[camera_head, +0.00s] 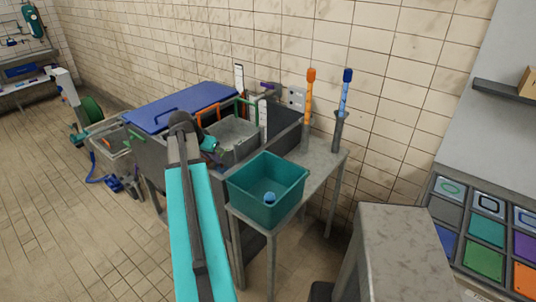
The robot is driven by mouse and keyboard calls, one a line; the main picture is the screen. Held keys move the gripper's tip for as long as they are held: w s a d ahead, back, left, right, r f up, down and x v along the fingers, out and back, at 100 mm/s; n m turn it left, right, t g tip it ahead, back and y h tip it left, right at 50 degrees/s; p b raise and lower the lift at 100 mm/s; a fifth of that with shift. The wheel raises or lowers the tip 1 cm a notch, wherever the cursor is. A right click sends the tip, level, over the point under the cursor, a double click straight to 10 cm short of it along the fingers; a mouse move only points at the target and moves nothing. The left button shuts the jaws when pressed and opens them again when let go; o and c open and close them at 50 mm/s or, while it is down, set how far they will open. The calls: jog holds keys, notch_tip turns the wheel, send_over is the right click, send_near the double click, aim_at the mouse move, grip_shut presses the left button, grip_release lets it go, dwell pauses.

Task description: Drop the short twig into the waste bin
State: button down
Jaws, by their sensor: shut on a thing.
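My gripper (215,153) is small and partly hidden at the far end of my teal and dark arm, over the near left part of the grey basin. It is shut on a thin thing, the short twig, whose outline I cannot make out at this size. A teal open-topped bin (250,203) stands on the grey table, to the right of and nearer than my gripper. It looks like the waste bin, though no label shows. A small blue round thing (270,198) lies inside it. My gripper is apart from this bin.
A grey basin (240,151) stands beside a blue lid (180,106). An orange-topped tool (309,92) and a blue-topped tool (346,92) stand upright behind the teal bin. A grey block-like stand (400,250) is at front right. Coloured panels (484,230) are at far right.

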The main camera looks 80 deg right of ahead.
jog(key=s+d+m+g, duration=0.1)
jog(key=s+d+m, duration=0.1)
jog(key=s, duration=0.8)
jog(key=s+d+m+g+y+p, duration=0.1)
jog(key=s+d+m, duration=0.2)
jog(key=s, duration=0.7)
jog(key=shift+d+f, duration=0.15)
jog(key=shift+f, duration=0.15)
jog(key=shift+s+f, duration=0.1)
jog(key=shift+f, duration=0.1)
jog(key=shift+f+b, duration=1.1)
jog(key=shift+f, duration=1.75)
jog(key=c, duration=1.6)
grip_release()
jog(key=shift+r, duration=0.2)
jog(key=shift+w+b+v, duration=0.2)
jog(key=shift+b+v, duration=1.65)
jog(key=shift+v, duration=4.95)
